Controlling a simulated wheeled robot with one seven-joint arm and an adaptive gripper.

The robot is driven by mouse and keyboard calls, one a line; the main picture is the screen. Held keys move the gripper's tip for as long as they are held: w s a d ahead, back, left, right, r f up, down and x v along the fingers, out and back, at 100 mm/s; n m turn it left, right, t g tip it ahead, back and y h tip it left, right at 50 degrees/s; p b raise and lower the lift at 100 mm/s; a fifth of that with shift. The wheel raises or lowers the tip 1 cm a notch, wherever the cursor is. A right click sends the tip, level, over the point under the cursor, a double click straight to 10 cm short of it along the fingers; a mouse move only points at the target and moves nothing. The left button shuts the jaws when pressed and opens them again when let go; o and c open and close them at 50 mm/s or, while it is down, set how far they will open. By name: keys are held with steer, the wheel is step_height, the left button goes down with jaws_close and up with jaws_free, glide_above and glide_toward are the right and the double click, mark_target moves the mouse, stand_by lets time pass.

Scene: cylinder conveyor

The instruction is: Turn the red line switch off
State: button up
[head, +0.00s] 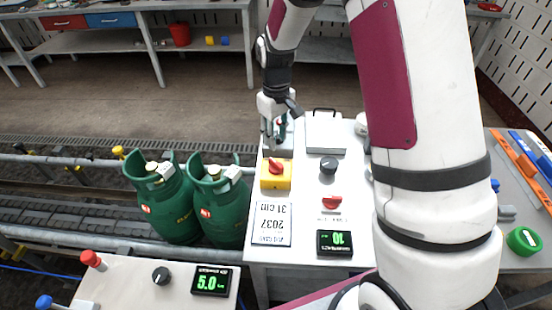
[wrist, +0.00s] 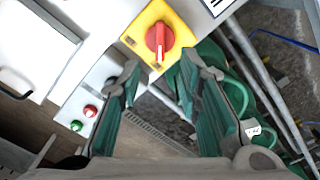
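A red rotary switch (head: 276,167) sits on a yellow housing (head: 276,184) on the white control panel, right of the green gas cylinders. In the wrist view the red switch (wrist: 160,40) shows near the top centre, its grip bar running nearly up and down in the picture. My gripper (head: 272,135) is over the panel, just behind the yellow housing in the head view. In the wrist view my gripper (wrist: 158,66) is open, its green-lined fingers apart with nothing between them. The switch appears just beyond the fingertips; I see no contact. Any marking on the switch is unreadable.
A smaller red knob (head: 332,202), a black knob (head: 328,165) and a display (head: 334,243) share the panel. Green (wrist: 76,126) and red (wrist: 90,111) buttons lie left of the fingers. Green cylinders (head: 222,212) stand on the conveyor. A grey box (head: 325,135) sits behind.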

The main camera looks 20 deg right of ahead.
mark_target(276, 163)
step_height(276, 163, down, 10)
steer(key=shift+r+p, duration=0.1)
steer(key=shift+p, duration=0.35)
jaws_close()
